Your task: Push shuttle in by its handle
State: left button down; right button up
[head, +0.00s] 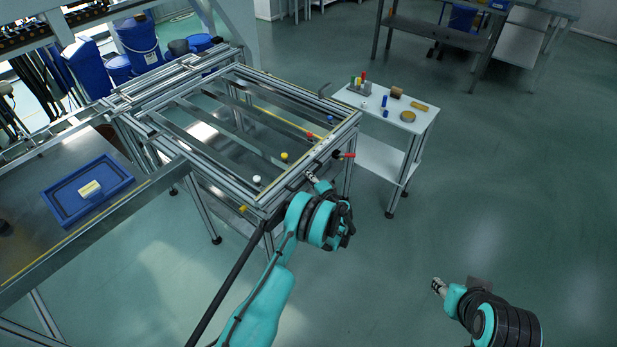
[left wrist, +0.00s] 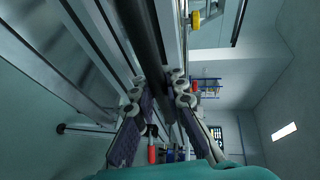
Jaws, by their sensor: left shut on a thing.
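The shuttle is not clearly distinguishable from the rest of the aluminium panel fixture (head: 325,137). A dark round bar, which looks like the handle (left wrist: 143,35), runs along the fixture's front side in the left wrist view. My left gripper (head: 312,178) is at the front edge of the fixture. In the left wrist view its fingers (left wrist: 163,105) lie on both sides of the dark bar and are shut on it. In the head view the gripper and arm partly cover the bar. My right gripper (head: 438,287) hangs over bare floor, away from the fixture; its opening is too small to judge.
White, yellow, red and blue knobs sit on the fixture, such as the yellow knob (head: 284,156). A red-tipped lever (head: 344,155) sticks out near my left gripper. A white side table (head: 420,124) with small parts stands behind. A blue tray (head: 60,211) lies left. Floor at right is clear.

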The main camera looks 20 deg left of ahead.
pick_arm(q)
jog(key=c, duration=1.5)
grip_release()
jog(key=shift+s+a, duration=0.15)
jog(key=shift+a, duration=0.05)
jog(key=shift+c, duration=0.2)
jog(key=shift+d, duration=0.1)
jog(key=shift+s+d+r, duration=0.1)
jog(key=shift+d, duration=0.1)
jog(key=v, duration=1.1)
jog(key=shift+s+d, duration=0.15)
jog(key=shift+s, duration=0.05)
jog(key=shift+r, duration=0.1)
